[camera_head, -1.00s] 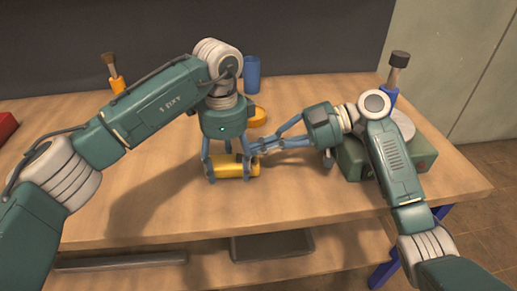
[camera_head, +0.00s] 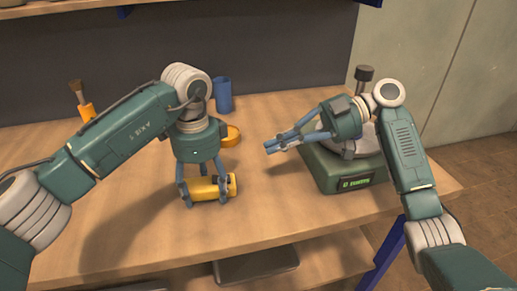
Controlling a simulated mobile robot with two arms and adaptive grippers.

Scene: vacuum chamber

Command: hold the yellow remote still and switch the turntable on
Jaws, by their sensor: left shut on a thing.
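The yellow remote (camera_head: 208,188) lies on its side near the front of the table. My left gripper (camera_head: 204,199) comes down from above and is shut on it, one finger at each end. The turntable (camera_head: 333,168) is a green box with a lit green display on its front and a pale metal disc on top, partly hidden by my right arm. My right gripper (camera_head: 268,146) points left, its fingers drawn together with nothing seen between them. It hangs between the remote and the turntable, apart from the remote.
A blue cup (camera_head: 222,94) and a round yellow-orange thing (camera_head: 231,135) stand behind my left gripper. A brush in an orange holder (camera_head: 86,113) is at the back left. A black-topped thing (camera_head: 364,74) rises behind the turntable. The table (camera_head: 250,215) is clear at front middle.

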